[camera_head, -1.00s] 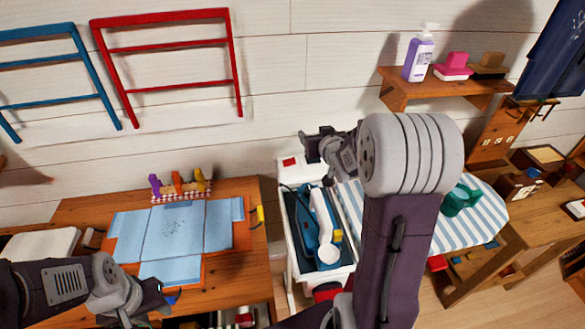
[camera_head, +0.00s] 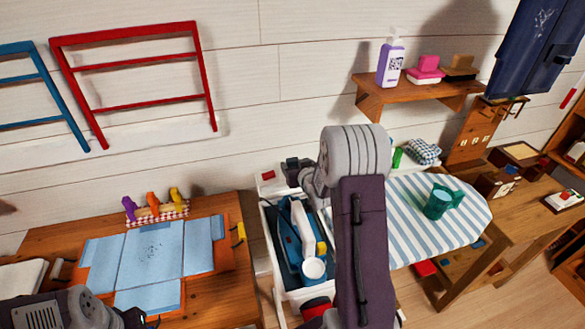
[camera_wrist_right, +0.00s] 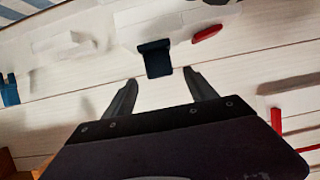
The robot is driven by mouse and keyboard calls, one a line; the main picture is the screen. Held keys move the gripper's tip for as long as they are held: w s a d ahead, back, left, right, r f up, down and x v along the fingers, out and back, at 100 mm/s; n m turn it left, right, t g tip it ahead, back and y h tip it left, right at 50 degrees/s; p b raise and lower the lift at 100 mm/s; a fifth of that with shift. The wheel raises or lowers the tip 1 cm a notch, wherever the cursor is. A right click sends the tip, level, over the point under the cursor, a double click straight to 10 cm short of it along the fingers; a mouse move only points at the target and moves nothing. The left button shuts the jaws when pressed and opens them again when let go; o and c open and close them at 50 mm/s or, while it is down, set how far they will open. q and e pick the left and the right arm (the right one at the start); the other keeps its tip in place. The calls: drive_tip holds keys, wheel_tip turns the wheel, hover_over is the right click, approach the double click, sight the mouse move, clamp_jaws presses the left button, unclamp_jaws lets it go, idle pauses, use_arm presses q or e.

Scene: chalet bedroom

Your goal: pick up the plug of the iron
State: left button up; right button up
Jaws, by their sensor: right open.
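The iron (camera_head: 291,238), blue and white, appears to be in the white bin (camera_head: 266,202) right of the low wooden table. I cannot clearly make out its plug. A small yellow piece (camera_head: 240,231) with a thin dark line near it sits at that table's right edge; I cannot tell if it is the plug. My right gripper (camera_head: 294,170) is above the back of the bin, near the wall. In the right wrist view its jaws (camera_wrist_right: 160,88) are open, with nothing between them. My left gripper (camera_head: 133,318) is partly visible at the bottom left, its jaws unclear.
A wall shelf (camera_head: 410,93) holds a purple bottle (camera_head: 391,60). A dark block (camera_wrist_right: 155,58) and red piece (camera_wrist_right: 207,33) lie beyond the right fingertips.

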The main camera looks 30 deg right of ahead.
sight(294, 161)
drive_tip(key=shift+w, duration=0.6)
drive_tip(key=shift+w+d+f, duration=0.1)
drive_tip(key=shift+w+f, duration=0.05)
drive_tip(key=shift+w, duration=0.2)
drive_tip(key=shift+x, duration=0.8)
drive_tip(key=shift+s, duration=0.25)
drive_tip(key=c, duration=1.4)
use_arm(q)
drive_tip(key=shift+s+r, duration=0.2)
drive_tip(key=shift+r, duration=0.05)
use_arm(e)
drive_tip(key=shift+w, duration=0.1)
clamp_jaws()
